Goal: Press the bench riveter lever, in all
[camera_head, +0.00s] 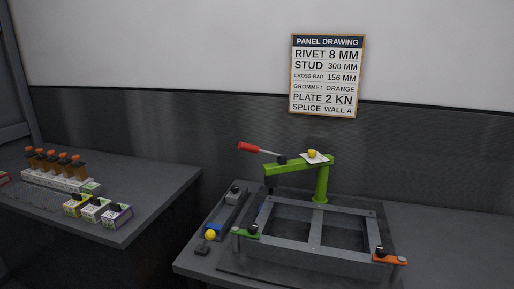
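The bench riveter (323,180) is a green post with a horizontal green arm, standing at the back of the right bench. Its lever has a red handle (249,147) on a thin grey rod that rises to the left from the arm. A small white plate with a yellow piece (312,154) sits on top of the arm. A dark tip hangs under the arm's left end, above the back left corner of a grey frame (315,238). Neither of my grippers shows in the head view.
A left bench (150,180) holds several orange-capped bottles (52,157) and small boxes (98,208). A gap separates the benches. A blue-ended grey bar (223,215) and a yellow knob (210,235) lie left of the frame. A panel drawing sign (327,77) hangs behind.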

